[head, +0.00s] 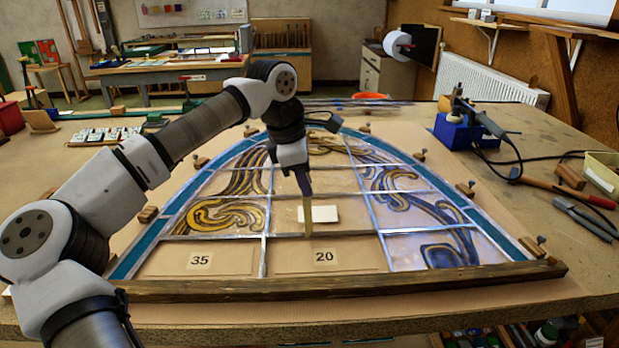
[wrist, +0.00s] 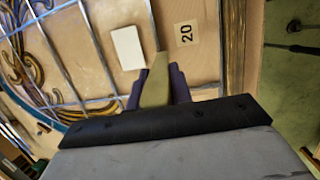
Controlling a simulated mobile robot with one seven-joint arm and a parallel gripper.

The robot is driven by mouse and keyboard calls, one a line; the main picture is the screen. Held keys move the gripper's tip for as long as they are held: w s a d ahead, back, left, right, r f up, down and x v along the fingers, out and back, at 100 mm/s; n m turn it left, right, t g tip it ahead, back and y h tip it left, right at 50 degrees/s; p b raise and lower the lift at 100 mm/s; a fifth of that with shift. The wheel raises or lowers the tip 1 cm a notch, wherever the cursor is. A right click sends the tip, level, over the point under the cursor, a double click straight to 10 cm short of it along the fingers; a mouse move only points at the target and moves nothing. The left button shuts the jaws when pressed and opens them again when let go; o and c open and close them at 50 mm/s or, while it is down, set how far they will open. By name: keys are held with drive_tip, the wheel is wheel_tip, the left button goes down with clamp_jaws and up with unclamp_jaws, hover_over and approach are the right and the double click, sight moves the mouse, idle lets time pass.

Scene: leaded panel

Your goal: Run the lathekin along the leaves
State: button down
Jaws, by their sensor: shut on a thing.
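The leaded panel (head: 331,235) lies on the bench, an arch of painted and blue glass in grey lead strips, with plain bare areas marked 35 and 20. My gripper (head: 305,190) is over the middle of the panel, pointing down, shut on the lathekin (head: 307,215), a flat tan stick. In the wrist view the lathekin (wrist: 156,82) stands out between the dark fingers (wrist: 159,90). Its tip is by the lead strip above the 20 label; I cannot tell whether it touches. A white block (head: 319,213) lies just beside it.
A dark wooden batten (head: 340,288) runs along the panel's front edge, and several small wooden blocks with pins edge the arch. At right are a soldering iron on a blue stand (head: 462,133), pliers (head: 584,219) and a red-handled tool (head: 584,195).

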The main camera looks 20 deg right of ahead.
drive_tip(key=w+a+p, duration=0.1)
drive_tip(key=w+a, duration=0.1)
drive_tip(key=a, duration=0.6)
drive_tip(key=shift+w+a, duration=0.15)
drive_tip(key=shift+w, duration=0.05)
idle(0.9)
wheel_tip(320, 180, up, 5)
drive_tip(key=p, duration=0.3)
drive_tip(key=shift+p, duration=0.4)
idle(0.8)
